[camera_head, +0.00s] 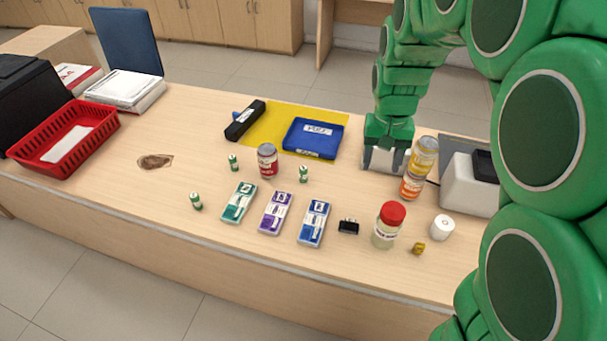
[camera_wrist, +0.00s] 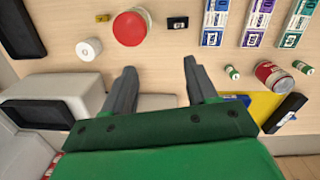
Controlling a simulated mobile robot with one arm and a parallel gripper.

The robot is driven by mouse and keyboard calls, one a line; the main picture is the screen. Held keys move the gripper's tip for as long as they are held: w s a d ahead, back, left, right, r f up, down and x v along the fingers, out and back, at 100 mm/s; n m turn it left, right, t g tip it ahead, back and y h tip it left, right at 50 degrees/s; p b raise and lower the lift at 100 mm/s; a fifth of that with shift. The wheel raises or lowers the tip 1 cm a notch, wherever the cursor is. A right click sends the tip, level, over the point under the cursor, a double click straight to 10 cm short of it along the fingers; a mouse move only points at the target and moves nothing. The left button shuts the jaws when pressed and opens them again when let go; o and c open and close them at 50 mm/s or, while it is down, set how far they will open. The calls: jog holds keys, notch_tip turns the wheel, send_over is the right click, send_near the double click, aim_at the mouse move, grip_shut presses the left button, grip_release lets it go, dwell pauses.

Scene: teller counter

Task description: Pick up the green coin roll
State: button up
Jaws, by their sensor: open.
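Three small green-and-white coin rolls stand or lie on the counter in the head view. One is left of the red-labelled can (camera_head: 233,161), one is right of it (camera_head: 303,174), and one is nearer the front left (camera_head: 196,201). In the wrist view, one green-and-white roll (camera_wrist: 231,72) lies right of my fingers, and another (camera_wrist: 301,66) shows near the right edge. My gripper (camera_head: 384,160) is open and empty over the counter's right part, pointing down, apart from all the rolls. Its two fingers also show in the wrist view (camera_wrist: 159,65).
Stacked cans (camera_head: 411,187) stand right beside my gripper. A red-lidded jar (camera_head: 387,228), a white roll (camera_head: 442,227) and a black clip (camera_head: 348,226) are nearer the front. Banknote bundles (camera_head: 276,213) lie mid-front; a blue tray (camera_head: 312,139) is behind. A red basket (camera_head: 65,140) stands left.

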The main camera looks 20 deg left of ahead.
jog(key=w+a+f+n, duration=0.1)
jog(key=w+a+f, duration=0.9)
jog(key=a, duration=0.3)
send_over(303, 168)
jog(key=shift+n+t, duration=0.4)
jog(key=f, duration=0.6)
jog(key=shift+s+d+f, duration=0.35)
jog(key=shift+f, duration=0.05)
jog(key=shift+a+f, duration=0.2)
jog(key=shift+f, duration=0.2)
jog(key=shift+w+a+f, duration=0.1)
jog(key=shift+w+f, duration=0.1)
jog(key=shift+f, duration=1.65)
jog(key=shift+w+f, duration=0.15)
jog(key=shift+f, duration=1.65)
jog(key=shift+c, duration=0.4)
grip_shut()
